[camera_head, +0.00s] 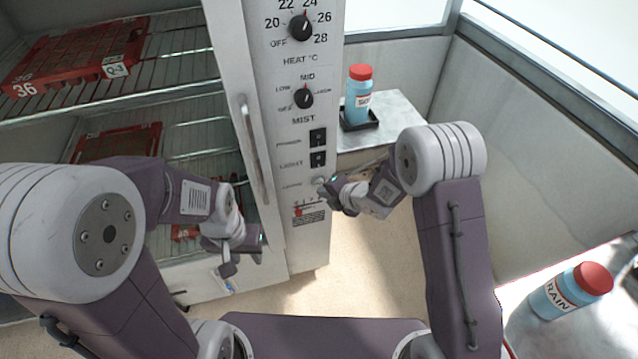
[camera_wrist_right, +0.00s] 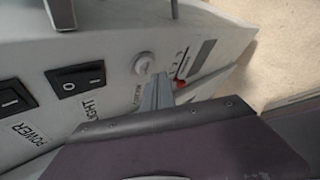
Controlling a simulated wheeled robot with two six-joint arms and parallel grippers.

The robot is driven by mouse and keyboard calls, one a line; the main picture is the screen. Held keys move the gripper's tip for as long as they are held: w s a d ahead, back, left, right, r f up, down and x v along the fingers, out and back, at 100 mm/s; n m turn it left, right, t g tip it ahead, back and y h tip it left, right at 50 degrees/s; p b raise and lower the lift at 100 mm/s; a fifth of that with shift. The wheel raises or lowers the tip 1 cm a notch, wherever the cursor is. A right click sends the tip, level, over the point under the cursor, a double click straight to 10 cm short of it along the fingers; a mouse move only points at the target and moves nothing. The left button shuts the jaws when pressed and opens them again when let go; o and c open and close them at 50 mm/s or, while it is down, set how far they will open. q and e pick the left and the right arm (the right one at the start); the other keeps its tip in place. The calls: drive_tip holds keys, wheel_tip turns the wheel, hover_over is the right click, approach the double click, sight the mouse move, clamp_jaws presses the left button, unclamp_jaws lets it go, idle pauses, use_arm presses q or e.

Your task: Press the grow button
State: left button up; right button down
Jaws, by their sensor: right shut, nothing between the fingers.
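A small round pale button (camera_head: 318,181) sits on the white control panel below the switches, in the row where the grow control is; its label is too small to read. In the right wrist view, a round white button (camera_wrist_right: 144,64) stands out from the panel past the light switch. My right gripper (camera_head: 326,198) is shut and empty, its tips close by the button in the head view. In the right wrist view a grey finger (camera_wrist_right: 157,95) points toward the button; contact cannot be told. My left gripper (camera_head: 243,264) appears open and empty in front of the cabinet.
The panel carries a heat knob (camera_head: 301,28), a mist knob (camera_head: 303,98), a power switch (camera_head: 318,137) and a light switch (camera_head: 317,159). A red part (camera_head: 298,211) lies below the button. A blue bottle (camera_head: 357,97) stands behind. Red trays (camera_head: 128,30) sit on wire shelves.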

idle(0.4)
drive_tip(key=shift+w+a, duration=0.15)
drive_tip(key=shift+w, duration=0.25)
drive_tip(key=shift+w+a, duration=0.15)
drive_tip(key=shift+w, duration=0.3)
idle(0.6)
idle(0.3)
drive_tip(key=shift+s+d+b, duration=0.3)
drive_tip(key=shift+s+b, duration=0.15)
drive_tip(key=shift+s, duration=0.4)
drive_tip(key=shift+s, duration=0.1)
